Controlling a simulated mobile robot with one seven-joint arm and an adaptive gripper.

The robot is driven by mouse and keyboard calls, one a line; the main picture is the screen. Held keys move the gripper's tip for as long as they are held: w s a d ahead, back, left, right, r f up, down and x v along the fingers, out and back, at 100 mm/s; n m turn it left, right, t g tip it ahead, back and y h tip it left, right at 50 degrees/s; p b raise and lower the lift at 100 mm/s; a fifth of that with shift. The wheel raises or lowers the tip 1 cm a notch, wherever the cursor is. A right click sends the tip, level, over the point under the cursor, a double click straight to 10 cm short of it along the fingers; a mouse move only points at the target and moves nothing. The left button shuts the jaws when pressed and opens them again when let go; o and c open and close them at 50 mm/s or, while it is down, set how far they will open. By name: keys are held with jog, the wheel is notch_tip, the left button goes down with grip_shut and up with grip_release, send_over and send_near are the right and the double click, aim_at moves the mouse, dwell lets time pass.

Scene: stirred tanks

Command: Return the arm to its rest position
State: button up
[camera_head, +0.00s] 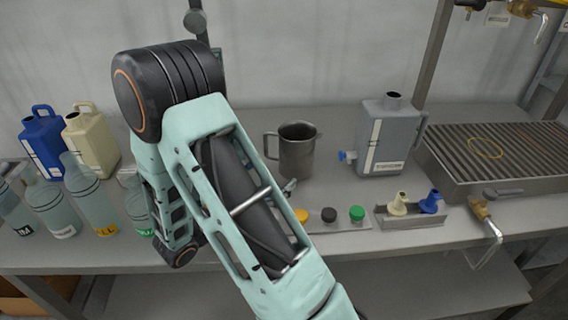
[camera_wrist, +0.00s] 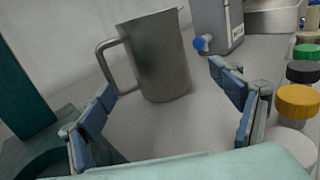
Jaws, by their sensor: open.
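My arm (camera_head: 225,190) is bent across the middle of the head view, in front of the bench. My gripper (camera_wrist: 163,97) shows in the wrist view with its two blue-padded fingers spread wide and nothing between them. In the head view my gripper is hidden behind my arm. A metal jug (camera_head: 298,152) with a side handle stands upright on the bench. In the wrist view the jug (camera_wrist: 160,60) stands beyond the fingertips, apart from them.
A grey canister (camera_head: 390,138) with a blue tap stands right of the jug. Yellow, black and green caps (camera_head: 357,213) sit before it, beside a funnel holder (camera_head: 410,218). Blue (camera_head: 42,140) and cream (camera_head: 92,142) jugs and several bottles (camera_head: 92,200) stand left. A ridged drain rack (camera_head: 500,155) is right.

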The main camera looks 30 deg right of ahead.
jog(key=shift+v, duration=1)
jog(key=shift+d, duration=0.1)
